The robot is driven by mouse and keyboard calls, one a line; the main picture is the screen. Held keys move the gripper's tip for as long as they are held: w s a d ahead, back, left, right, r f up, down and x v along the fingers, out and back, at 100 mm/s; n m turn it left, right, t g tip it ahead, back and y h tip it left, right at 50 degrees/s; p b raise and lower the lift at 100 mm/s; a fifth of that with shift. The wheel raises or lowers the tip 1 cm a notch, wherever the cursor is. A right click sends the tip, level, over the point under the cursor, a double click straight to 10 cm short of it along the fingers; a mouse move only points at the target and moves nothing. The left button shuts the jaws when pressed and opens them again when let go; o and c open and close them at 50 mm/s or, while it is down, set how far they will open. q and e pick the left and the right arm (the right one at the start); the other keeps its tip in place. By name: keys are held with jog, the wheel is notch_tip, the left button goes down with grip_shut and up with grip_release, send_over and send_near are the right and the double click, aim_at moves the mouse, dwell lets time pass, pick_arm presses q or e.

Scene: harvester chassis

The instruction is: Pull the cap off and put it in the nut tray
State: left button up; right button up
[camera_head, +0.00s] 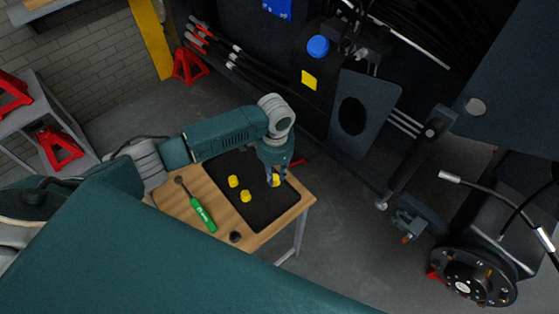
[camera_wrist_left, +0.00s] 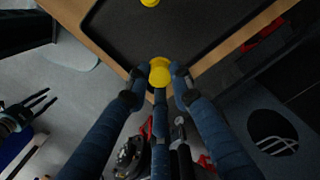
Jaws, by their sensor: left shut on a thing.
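My left gripper (camera_head: 275,179) is over the right part of the black tray (camera_head: 262,215) on the wooden table. It is shut on a yellow cap (camera_wrist_left: 160,74), which sits between its fingertips in the left wrist view. There the cap overlaps the near corner of the tray (camera_wrist_left: 205,30); I cannot tell whether it touches the tray. Two other yellow caps (camera_head: 233,181) (camera_head: 245,196) stand in the tray, left of the gripper. My right gripper is not in view.
A green-handled tool (camera_head: 203,215) and a small dark round part (camera_head: 235,237) lie on the wooden table (camera_head: 178,204) beside the tray. The dark chassis with a blue-capped tank (camera_head: 318,46) stands behind. Red stands (camera_head: 188,66) are on the floor. A hub (camera_head: 472,278) is at lower right.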

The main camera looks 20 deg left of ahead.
pick_arm(q)
jog(key=shift+f, duration=0.1)
jog(key=f+b, duration=0.1)
jog(key=s+f+b, duration=0.1)
jog(key=shift+f, duration=0.4)
jog(key=shift+s+f+b, duration=0.25)
jog(key=shift+f+b, duration=0.2)
jog(key=shift+f, duration=0.2)
jog(key=shift+f+b, duration=0.5)
jog(key=shift+f, duration=0.35)
jog(key=shift+w+f+b, duration=0.1)
jog(key=shift+f+b, duration=0.5)
jog(key=shift+f, duration=0.5)
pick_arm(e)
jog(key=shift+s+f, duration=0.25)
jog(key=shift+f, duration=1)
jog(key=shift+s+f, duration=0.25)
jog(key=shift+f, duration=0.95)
pick_arm(q)
jog(key=o, duration=0.9)
jog(key=shift+o, duration=0.2)
